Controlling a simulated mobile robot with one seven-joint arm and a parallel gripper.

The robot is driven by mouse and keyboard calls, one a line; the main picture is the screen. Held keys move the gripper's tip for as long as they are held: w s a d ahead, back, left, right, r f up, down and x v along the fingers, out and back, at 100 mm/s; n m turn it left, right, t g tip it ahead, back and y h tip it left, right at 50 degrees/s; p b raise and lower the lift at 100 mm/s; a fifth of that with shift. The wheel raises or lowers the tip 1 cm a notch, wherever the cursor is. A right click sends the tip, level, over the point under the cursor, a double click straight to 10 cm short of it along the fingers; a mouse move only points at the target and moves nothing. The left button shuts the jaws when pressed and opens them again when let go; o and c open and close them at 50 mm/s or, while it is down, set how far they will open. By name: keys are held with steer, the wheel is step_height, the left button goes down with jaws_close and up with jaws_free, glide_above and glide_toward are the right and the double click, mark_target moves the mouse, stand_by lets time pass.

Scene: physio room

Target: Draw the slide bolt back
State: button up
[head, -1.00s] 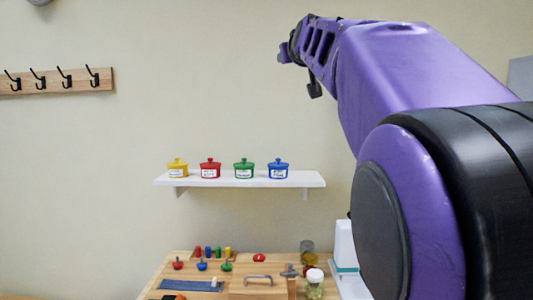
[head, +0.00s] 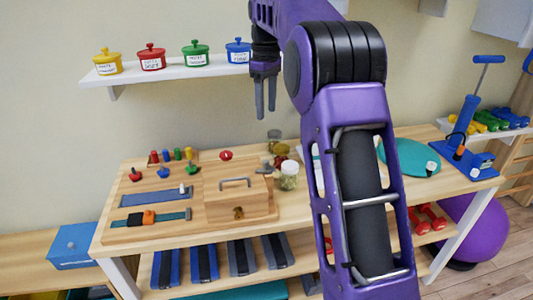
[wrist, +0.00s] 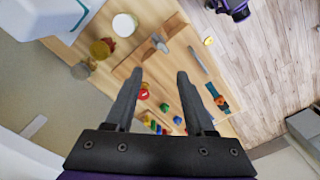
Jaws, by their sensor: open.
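On the table stands a wooden board (head: 150,228) with several fixtures. I cannot tell for sure which of them is the slide bolt. A blue strip (head: 150,197) on the board carries a small pale knob (head: 184,188) near its right end. A wooden box (head: 222,207) at the board's right has a metal handle on top and a small brass fitting (head: 238,213) on its front. My gripper (head: 265,112) is open and empty, pointing down in front of the shelf, above the back of the table. In the wrist view its fingers (wrist: 160,75) are apart with the board beyond them.
A teal strap with an orange buckle (head: 149,218) and several coloured knobs are also on the board. Jars (head: 289,176) stand right of the box. The white wall shelf (head: 160,75) with coloured pots is close to my gripper. The table's front edge is clear.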

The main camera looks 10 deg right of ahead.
mark_target(266, 160)
step_height(266, 160, down, 16)
steer(key=b, duration=0.3)
steer(key=shift+f, duration=0.15)
jaws_close()
stand_by(1.3)
